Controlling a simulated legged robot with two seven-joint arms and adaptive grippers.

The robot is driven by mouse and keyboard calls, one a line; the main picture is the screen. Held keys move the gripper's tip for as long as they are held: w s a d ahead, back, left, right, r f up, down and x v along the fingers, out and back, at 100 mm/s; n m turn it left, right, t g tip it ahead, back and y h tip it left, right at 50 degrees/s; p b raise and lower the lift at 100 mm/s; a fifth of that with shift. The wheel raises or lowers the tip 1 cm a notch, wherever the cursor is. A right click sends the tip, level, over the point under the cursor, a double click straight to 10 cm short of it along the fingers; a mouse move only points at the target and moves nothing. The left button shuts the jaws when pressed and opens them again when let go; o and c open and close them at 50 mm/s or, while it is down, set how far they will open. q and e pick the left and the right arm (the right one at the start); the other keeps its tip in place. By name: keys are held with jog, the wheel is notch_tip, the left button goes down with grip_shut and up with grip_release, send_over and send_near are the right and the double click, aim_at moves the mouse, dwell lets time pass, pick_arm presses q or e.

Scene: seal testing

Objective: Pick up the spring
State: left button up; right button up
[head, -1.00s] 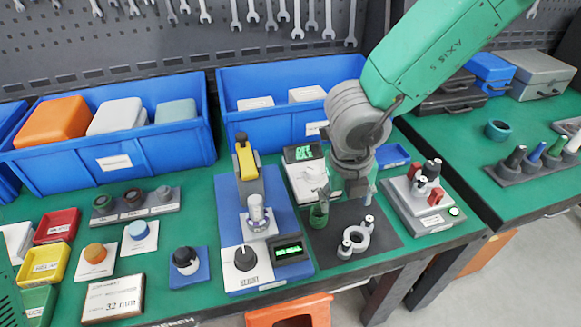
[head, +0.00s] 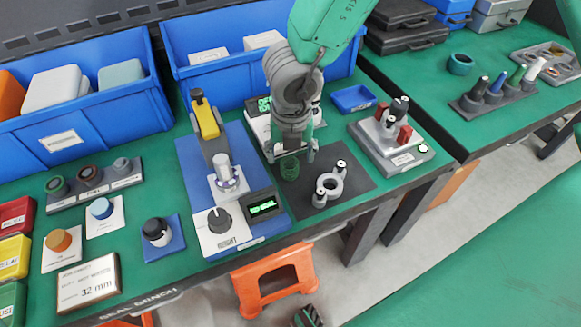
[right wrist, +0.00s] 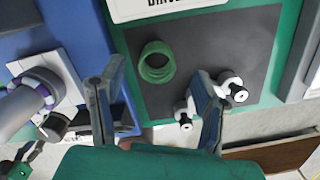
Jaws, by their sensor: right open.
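The spring is a green coil (head: 290,168) standing on a dark grey mat (head: 345,190) in the head view. It also shows in the right wrist view (right wrist: 157,62), seen from above, apart from both fingers. My right gripper (head: 290,153) is open and points down, with its fingers on either side of the spring in the head view. In the right wrist view the open fingers (right wrist: 155,85) have nothing between them, and the spring lies just beyond their tips. My left gripper does not show.
A grey ring with small posts (head: 329,186) stands on the mat, close to the right finger. A blue test stand (head: 188,160) with a yellow lever is to the left. A grey fixture with red blocks (head: 395,150) is to the right. Blue bins (head: 150,108) stand behind.

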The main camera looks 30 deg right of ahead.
aim_at(290, 163)
jog(key=f, duration=0.3)
jog(key=shift+w+a+f+b, duration=0.2)
jog(key=shift+a+f+b, duration=0.05)
jog(key=shift+f+b, duration=0.05)
jog(key=shift+d, duration=0.2)
jog(key=c, duration=1.2)
